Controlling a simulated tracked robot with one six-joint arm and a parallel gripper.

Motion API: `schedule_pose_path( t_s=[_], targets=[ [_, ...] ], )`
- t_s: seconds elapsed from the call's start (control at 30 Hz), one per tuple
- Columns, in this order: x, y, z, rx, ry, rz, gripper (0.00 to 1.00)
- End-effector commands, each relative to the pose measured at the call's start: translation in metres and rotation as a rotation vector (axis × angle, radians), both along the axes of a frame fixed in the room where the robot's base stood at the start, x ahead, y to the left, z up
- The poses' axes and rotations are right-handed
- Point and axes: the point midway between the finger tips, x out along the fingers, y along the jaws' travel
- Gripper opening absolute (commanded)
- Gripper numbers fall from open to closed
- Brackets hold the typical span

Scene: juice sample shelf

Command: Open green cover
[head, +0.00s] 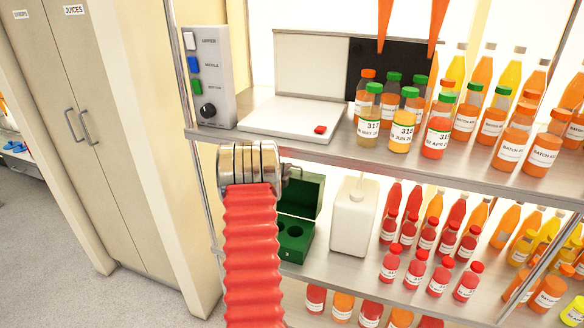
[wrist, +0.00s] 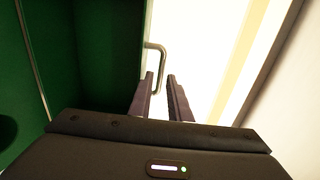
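A green box (head: 293,241) with dark round holes in its base stands on the shelf below the white device, partly hidden by my arm. Its green cover (head: 306,194) is raised and stands roughly upright at the back of the box. The wrist view shows the cover as a green panel (wrist: 95,50) with a metal handle (wrist: 162,57) on its edge. My gripper (wrist: 159,78) is open, its two dark fingertips on either side of the handle with a gap visible. In the head view my wrist hides most of the fingers.
A white jug (head: 354,217) stands close to the right of the box. Red bottles (head: 415,266) stand further right. Above are a white device (head: 303,121), a control panel with buttons (head: 209,78) and several green-capped bottles (head: 402,130). A metal post edges the shelf at left.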

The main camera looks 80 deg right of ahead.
Motion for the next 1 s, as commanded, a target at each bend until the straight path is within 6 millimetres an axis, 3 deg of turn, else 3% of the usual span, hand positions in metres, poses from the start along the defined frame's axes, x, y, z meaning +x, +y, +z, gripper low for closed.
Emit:
schedule_pose_path(
  t_s=[0.5, 0.93, 1.0],
  targets=[
    [-0.004, -0.052, -0.014, 0.000, 0.000, 0.001, 0.17],
    [-0.004, -0.057, -0.016, 0.000, 0.000, 0.001, 0.17],
    [-0.004, -0.057, -0.016, 0.000, 0.000, 0.001, 0.12]
  ],
)
